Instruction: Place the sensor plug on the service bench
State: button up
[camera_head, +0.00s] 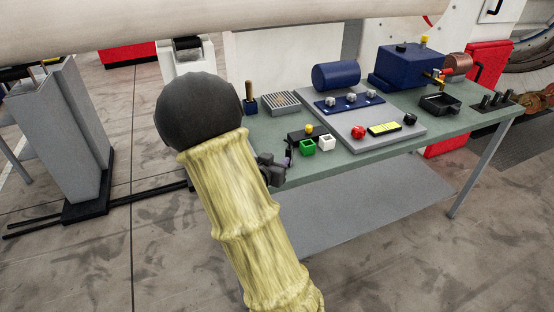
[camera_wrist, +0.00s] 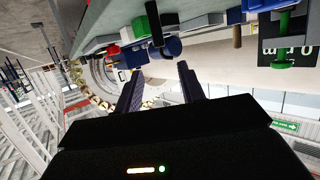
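The service bench (camera_head: 350,155) is a green-topped table with a lower shelf, right of centre in the head view. My gripper (camera_head: 270,168) is at its near left edge, partly hidden by my yellow-sleeved arm. In the wrist view, the two dark fingers of my gripper (camera_wrist: 160,85) stand apart with nothing visibly held between them. A small purple piece (camera_head: 288,161) shows right beside my gripper; I cannot tell whether it touches. Close by are a green block (camera_head: 308,147) and a white block (camera_head: 327,143). I cannot tell which piece is the sensor plug.
A grey plate (camera_head: 345,130) on the bench carries a red knob (camera_head: 358,132) and a yellow display (camera_head: 383,129). A blue cylinder (camera_head: 336,76) and a blue machine (camera_head: 405,68) stand behind. A black tray (camera_head: 440,104) is at right. A grey pedestal (camera_head: 50,130) stands left.

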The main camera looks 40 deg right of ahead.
dwell(0.3)
jog(key=a+f+n+y, duration=0.3)
jog(key=a+n+y, duration=0.2)
jog(key=a+y, duration=0.65)
jog(key=s+a+n+g, duration=0.5)
jog(key=s+a+n, duration=0.1)
jog(key=s+a, duration=0.6)
jog(key=s+y, duration=0.1)
jog(key=s, duration=0.1)
jog(key=shift+s+a+r+n, duration=0.15)
jog(key=shift+s+a+n, duration=0.15)
jog(key=shift+s+n, duration=0.1)
jog(key=shift+w, duration=0.1)
